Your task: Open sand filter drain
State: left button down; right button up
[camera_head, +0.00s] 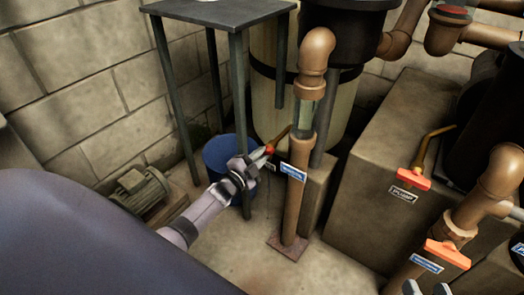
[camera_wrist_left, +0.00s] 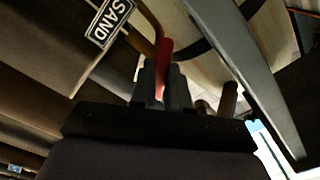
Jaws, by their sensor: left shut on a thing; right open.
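The sand filter drain valve has a red handle (camera_head: 270,149) on a thin brass-coloured pipe low beside the pale filter tank (camera_head: 262,98). My left gripper (camera_head: 262,158) reaches in from the left and is shut on this handle. In the left wrist view the red handle (camera_wrist_left: 165,52) sticks up between the dark fingers (camera_wrist_left: 163,82), and a black SAND tag (camera_wrist_left: 110,22) hangs close by. The finger contact is partly hidden. My right gripper (camera_head: 427,289) shows only its two grey fingertips, apart and empty, at the bottom edge.
A blue bucket (camera_head: 219,157) stands behind my left gripper, under a dark metal table (camera_head: 222,12). A brown upright pipe (camera_head: 293,207) with a blue label stands just right of it. Orange valve handles (camera_head: 413,179) (camera_head: 447,254) are at the right. A motor (camera_head: 138,190) lies left.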

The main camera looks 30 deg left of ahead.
pick_arm(q)
jog(key=n+p, duration=0.1)
jog(key=n, duration=1.1)
jog(key=c, duration=1)
grip_release()
jog(key=s+p, duration=0.4)
jog(key=s, duration=0.3)
jog(key=shift+a, duration=0.3)
